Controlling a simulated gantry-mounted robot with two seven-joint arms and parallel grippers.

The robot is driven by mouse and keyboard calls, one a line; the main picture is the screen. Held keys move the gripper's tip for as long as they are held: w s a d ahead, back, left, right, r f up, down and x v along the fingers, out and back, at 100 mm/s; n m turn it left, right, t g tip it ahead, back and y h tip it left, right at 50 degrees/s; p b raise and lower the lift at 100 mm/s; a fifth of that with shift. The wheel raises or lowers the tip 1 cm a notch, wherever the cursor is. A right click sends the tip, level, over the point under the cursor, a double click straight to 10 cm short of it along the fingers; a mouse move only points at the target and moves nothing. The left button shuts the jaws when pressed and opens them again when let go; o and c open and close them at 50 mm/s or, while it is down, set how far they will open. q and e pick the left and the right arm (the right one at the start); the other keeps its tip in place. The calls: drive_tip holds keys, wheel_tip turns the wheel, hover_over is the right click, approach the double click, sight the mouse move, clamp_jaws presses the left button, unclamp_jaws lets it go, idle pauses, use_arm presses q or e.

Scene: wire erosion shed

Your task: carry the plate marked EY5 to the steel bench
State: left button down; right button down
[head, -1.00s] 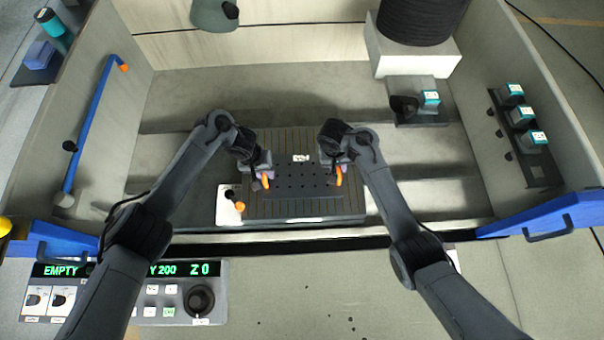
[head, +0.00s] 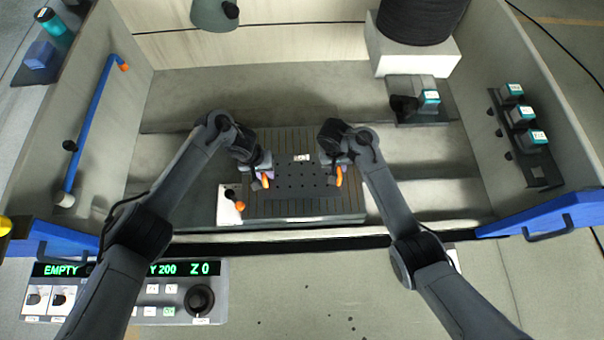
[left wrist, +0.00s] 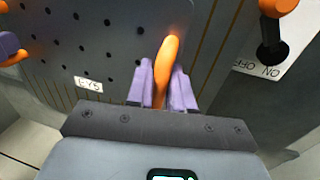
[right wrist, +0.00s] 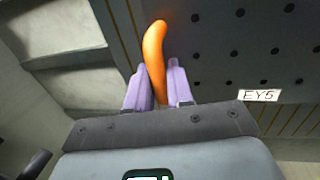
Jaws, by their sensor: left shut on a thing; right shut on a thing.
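The plate marked EY5 (head: 303,179) is dark grey with rows of holes and an orange handle at each side. It is over the slotted table (head: 300,141) in the tank; I cannot tell whether it touches it. Its white EY5 label (left wrist: 88,84) shows in the left wrist view and in the right wrist view (right wrist: 260,95). My left gripper (head: 264,178) is shut on the left orange handle (left wrist: 165,75). My right gripper (head: 338,174) is shut on the right orange handle (right wrist: 154,60). I cannot make out the steel bench for certain.
A white ON/OFF switch plate (head: 229,207) sits left of the EY5 plate. Tank walls rise on both sides, with a blue pipe (head: 92,120) at left. A control panel (head: 180,290) stands in front. A grey nozzle (head: 215,14) hangs at the back.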

use_arm(q)
drive_tip(key=shift+r, duration=0.2)
use_arm(e)
drive_tip(key=shift+r, duration=0.15)
